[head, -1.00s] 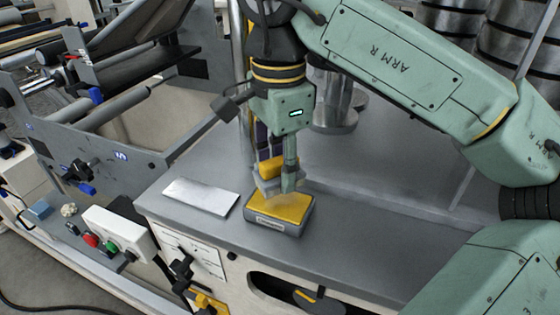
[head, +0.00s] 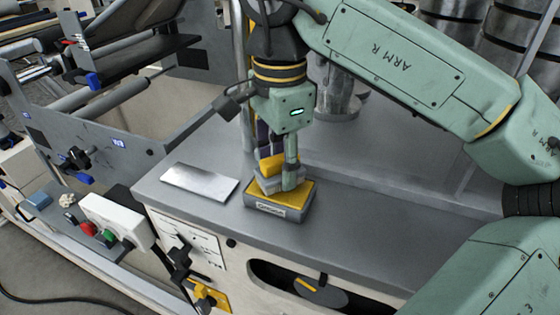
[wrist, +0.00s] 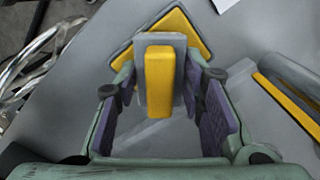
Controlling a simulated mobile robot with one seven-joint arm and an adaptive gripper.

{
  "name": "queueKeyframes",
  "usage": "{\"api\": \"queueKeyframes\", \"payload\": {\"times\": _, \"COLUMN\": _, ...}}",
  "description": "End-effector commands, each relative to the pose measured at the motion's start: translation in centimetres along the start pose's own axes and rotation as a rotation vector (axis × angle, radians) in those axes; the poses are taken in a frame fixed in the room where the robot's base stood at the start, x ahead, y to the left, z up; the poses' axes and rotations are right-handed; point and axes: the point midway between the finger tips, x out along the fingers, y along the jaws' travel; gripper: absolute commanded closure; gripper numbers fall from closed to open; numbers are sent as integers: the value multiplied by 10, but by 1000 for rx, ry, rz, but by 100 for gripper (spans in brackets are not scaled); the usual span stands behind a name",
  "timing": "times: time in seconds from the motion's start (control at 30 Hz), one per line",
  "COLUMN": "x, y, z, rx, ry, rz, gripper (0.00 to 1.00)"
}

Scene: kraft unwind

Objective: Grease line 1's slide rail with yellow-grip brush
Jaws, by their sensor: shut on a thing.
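My gripper (head: 276,184) is shut on a brush with a yellow grip (wrist: 159,80) and a grey block body (wrist: 142,88). The yellow grip also shows between the fingers in the head view (head: 281,165). The brush is at the back of a yellow-topped pad (head: 293,192) in a grey labelled tray (head: 276,212), covering part of it. It looks low over the pad or on it; I cannot tell whether they touch. The underside of the brush is hidden. I cannot make out for sure which part is line 1's slide rail.
A flat silver plate (head: 199,181) lies left of the tray on the grey bench top (head: 380,205). A white control box with buttons (head: 115,222) stands at the lower left, beside the roller frame (head: 70,130). The bench right of the tray is clear.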

Motion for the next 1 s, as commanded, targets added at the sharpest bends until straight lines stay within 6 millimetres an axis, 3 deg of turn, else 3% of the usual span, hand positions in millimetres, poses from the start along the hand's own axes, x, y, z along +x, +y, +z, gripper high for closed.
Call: {"api": "queueKeyframes", "payload": {"times": 1.0, "x": 10, "y": 0, "z": 0, "rx": 0, "ry": 0, "rz": 0, "gripper": 86}}
